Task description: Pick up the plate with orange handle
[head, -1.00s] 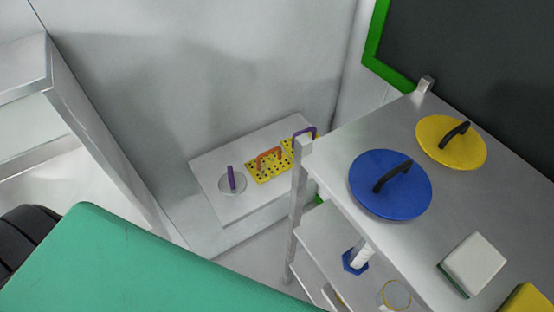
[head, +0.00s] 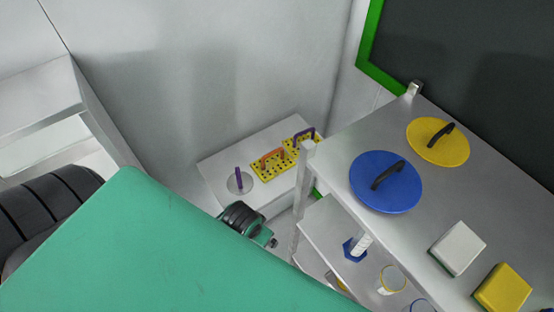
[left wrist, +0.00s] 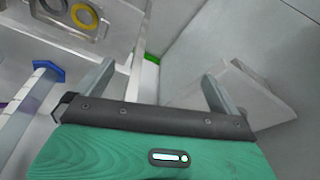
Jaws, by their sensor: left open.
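The yellow perforated plate (head: 268,173) with an orange handle (head: 271,155) lies on a low white bench (head: 227,200) against the wall in the head view. My left wrist shows in front of the bench there, nearer to me than the plate; its fingers are hidden. In the left wrist view my left gripper (left wrist: 158,72) is open, with its two fingers wide apart and nothing between them. The plate cannot be made out in that view. My right gripper is not in view.
A clear disc with a purple handle (head: 239,180) lies left of the plate; another yellow plate with a purple handle (head: 304,137) lies right. A metal cart (head: 335,155) with blue and yellow lids stands close on the right, its post beside the bench.

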